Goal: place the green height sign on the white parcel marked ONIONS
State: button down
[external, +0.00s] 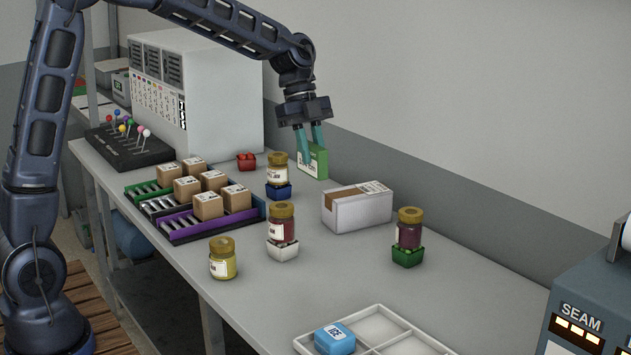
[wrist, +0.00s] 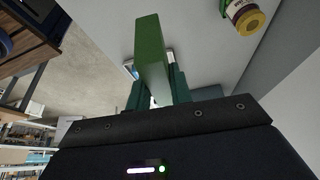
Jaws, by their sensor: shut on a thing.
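My gripper (external: 311,157) is shut on the green height sign (external: 320,172), a green block with a pale printed face. The sign is held upright above the bench, behind and left of the white parcel (external: 362,214) in the external view. The parcel is a long white box with a brown strip and a label on top; its print is too small to read. In the wrist view the green sign (wrist: 150,48) stands out from between my gripper's teal fingers (wrist: 157,92), hiding much of what lies beyond.
Jars stand around the parcel: a dark one in a green holder (external: 407,256), one in a white holder (external: 283,252), one in a blue holder (external: 279,190). Small brown boxes (external: 208,206) fill racks at left. A white divided tray (external: 382,326) holds a blue block (external: 335,342).

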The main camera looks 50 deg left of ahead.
jog(key=w+a+r, duration=0.2)
jog(key=w+a, duration=0.1)
jog(key=w, duration=0.4)
jog(key=w+a+r, duration=0.2)
jog(key=w, duration=0.5)
jog(key=r, duration=0.1)
send_over(357, 191)
jog(key=shift+n, duration=0.4)
notch_tip(357, 191, down, 20)
jog(key=shift+r, duration=0.2)
jog(key=c, duration=1.3)
grip_release()
jog(key=shift+f, duration=0.1)
jog(key=shift+o, duration=0.2)
